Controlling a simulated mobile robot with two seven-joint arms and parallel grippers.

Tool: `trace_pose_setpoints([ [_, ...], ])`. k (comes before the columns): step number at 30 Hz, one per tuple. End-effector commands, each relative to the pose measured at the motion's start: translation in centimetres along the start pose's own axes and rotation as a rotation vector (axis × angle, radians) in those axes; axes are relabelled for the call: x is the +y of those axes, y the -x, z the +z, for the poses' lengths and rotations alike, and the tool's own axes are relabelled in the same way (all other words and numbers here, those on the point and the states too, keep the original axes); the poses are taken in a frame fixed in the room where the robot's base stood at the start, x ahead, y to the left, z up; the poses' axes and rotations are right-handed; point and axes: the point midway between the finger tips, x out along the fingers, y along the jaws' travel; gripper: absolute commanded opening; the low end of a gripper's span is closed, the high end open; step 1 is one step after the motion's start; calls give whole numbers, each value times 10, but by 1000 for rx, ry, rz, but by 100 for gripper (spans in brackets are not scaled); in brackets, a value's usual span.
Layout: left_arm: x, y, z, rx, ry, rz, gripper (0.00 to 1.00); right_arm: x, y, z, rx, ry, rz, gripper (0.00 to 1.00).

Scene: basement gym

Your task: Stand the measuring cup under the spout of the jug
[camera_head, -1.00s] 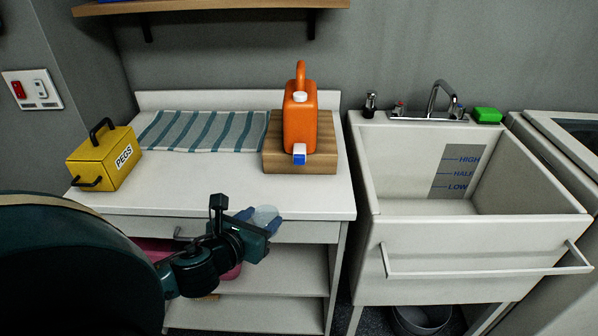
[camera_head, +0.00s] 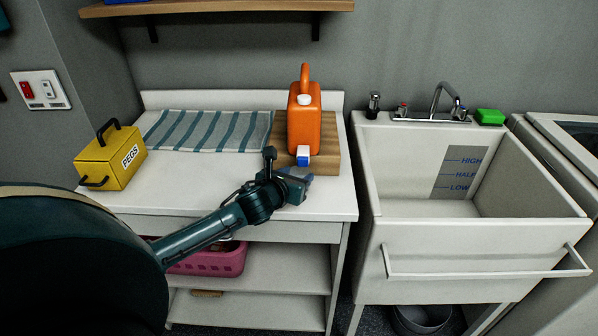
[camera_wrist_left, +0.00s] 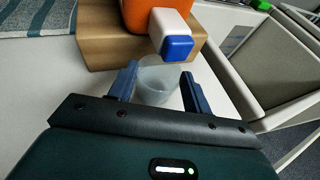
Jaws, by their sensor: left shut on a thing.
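The orange jug (camera_head: 304,128) stands on a wooden block (camera_head: 330,158) on the white counter, its white spout with a blue tip (camera_head: 303,156) facing the front. In the left wrist view the spout tip (camera_wrist_left: 179,47) overhangs the block's front edge. My left gripper (camera_head: 296,183) is in front of the block, just below the spout in the picture. It is shut on the clear measuring cup (camera_wrist_left: 157,86), which sits between its two blue fingers. The cup looks upright and close to the spout, slightly nearer to me. In the head view the gripper mostly hides the cup. My right gripper is not in view.
A yellow pegs box (camera_head: 112,158) and a striped towel (camera_head: 205,131) lie on the counter's left part. A white sink (camera_head: 470,235) stands to the right. A pink basket (camera_head: 215,262) is on the shelf below.

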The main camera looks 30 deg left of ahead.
Motion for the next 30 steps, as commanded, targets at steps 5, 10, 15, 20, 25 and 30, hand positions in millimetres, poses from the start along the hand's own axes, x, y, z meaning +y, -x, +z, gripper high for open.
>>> trace_pose_setpoints([
  [5,-1,-22,5,3,4,0,24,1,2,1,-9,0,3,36],
  [10,0,-22,2,0,0,0,24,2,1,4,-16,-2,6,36],
  [15,0,-22,1,0,-1,0,24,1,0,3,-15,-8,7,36],
  [20,0,-23,-1,0,-1,1,52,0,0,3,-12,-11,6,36],
  [25,0,-23,-1,0,-1,1,66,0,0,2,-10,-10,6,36],
  [30,0,-23,-1,0,-1,1,71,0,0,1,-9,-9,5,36],
])
